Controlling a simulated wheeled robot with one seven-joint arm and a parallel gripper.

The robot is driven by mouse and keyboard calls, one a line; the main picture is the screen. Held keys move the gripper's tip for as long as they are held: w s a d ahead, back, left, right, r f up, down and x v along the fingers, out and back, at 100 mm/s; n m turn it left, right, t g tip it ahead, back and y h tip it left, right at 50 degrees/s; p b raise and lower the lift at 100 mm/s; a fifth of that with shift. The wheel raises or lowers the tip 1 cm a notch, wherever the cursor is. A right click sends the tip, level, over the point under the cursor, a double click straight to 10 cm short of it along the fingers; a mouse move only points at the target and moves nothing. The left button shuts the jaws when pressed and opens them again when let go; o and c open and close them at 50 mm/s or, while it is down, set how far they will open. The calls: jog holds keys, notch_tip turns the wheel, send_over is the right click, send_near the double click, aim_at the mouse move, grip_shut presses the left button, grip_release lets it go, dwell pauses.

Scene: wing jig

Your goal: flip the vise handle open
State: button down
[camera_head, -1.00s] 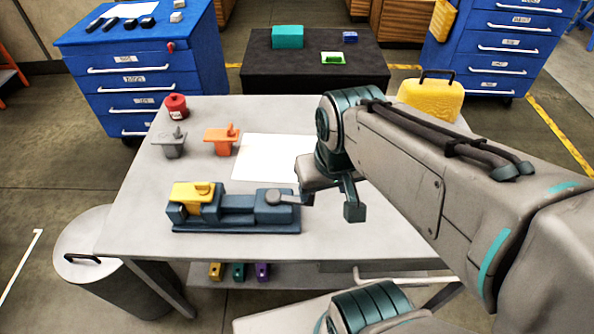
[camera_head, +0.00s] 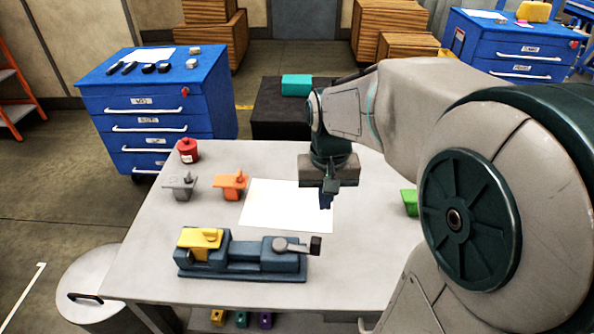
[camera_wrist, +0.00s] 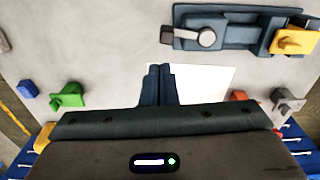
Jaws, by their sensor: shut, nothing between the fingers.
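The blue-grey vise (camera_head: 240,262) lies on the table's near part, with a yellow block (camera_head: 203,240) at its left end. Its handle (camera_head: 293,245) is a grey lever on a round pivot at the right end, with a dark knob pointing right. In the wrist view the vise (camera_wrist: 235,50) is at the top, and the handle (camera_wrist: 190,38) lies along its body with its knob to the left. My gripper (camera_head: 326,201) is shut and empty, above the white sheet, behind and to the right of the handle and apart from it. Its closed fingers also show in the wrist view (camera_wrist: 158,72).
A white sheet (camera_head: 270,212) lies mid-table. Orange (camera_head: 230,187) and grey (camera_head: 180,187) parts and a red canister (camera_head: 187,151) stand at the back left. A green part (camera_head: 409,202) is at the right, partly behind my arm. A lidded bin (camera_head: 92,290) stands by the front left corner.

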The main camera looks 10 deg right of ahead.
jog(key=w+d+f+m+g+p, duration=0.1)
jog(key=w+f, duration=0.1)
jog(key=w, duration=0.3)
jog(key=w+d+f+m+g+y+p, duration=0.1)
jog(key=w+d+f+g, duration=0.1)
jog(key=w, duration=0.3)
jog(key=shift+d+f+m, duration=0.2)
jog(key=shift+f+m, duration=0.2)
jog(key=shift+f, duration=0.1)
jog(key=s+a+f+p, duration=0.2)
jog(key=s+f+p, duration=0.2)
jog(key=f, duration=0.5)
jog(key=shift+s+a+f, duration=0.35)
jog(key=shift+s+a, duration=0.05)
jog(key=shift+s, duration=0.5)
